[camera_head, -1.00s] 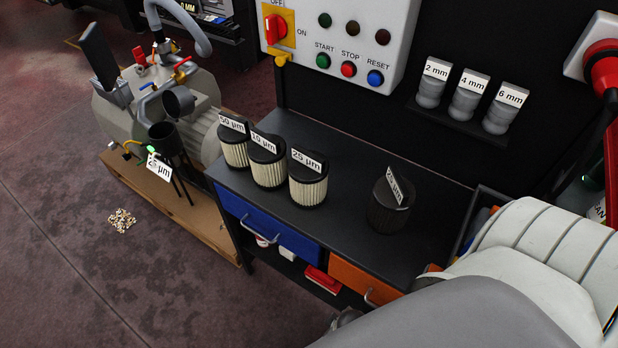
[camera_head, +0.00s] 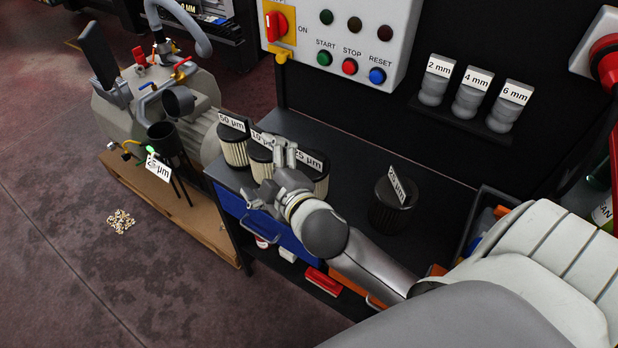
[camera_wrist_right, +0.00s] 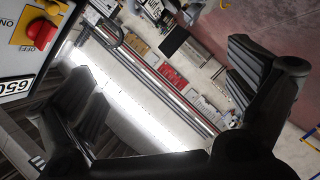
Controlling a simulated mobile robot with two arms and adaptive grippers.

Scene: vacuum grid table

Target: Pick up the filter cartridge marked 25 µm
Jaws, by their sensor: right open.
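The cartridge marked 25 µm (camera_head: 314,185) is a pale pleated cylinder with a black cap. It stands upright at the right end of a row on the dark bench, partly hidden by my right gripper. My right gripper (camera_head: 284,155) is open and empty, with its fingers pointing up, in front of the 10 µm cartridge (camera_head: 256,170) and the 25 µm one. In the right wrist view its fingers (camera_wrist_right: 165,100) are spread with nothing between them. The cartridge marked 50 µm (camera_head: 233,153) stands at the row's left. My left gripper is not in view.
A pump (camera_head: 205,120) at left carries a 25 µm tag (camera_head: 158,168). A control panel (camera_head: 350,40) and tagged grey pieces (camera_head: 470,100) are behind.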

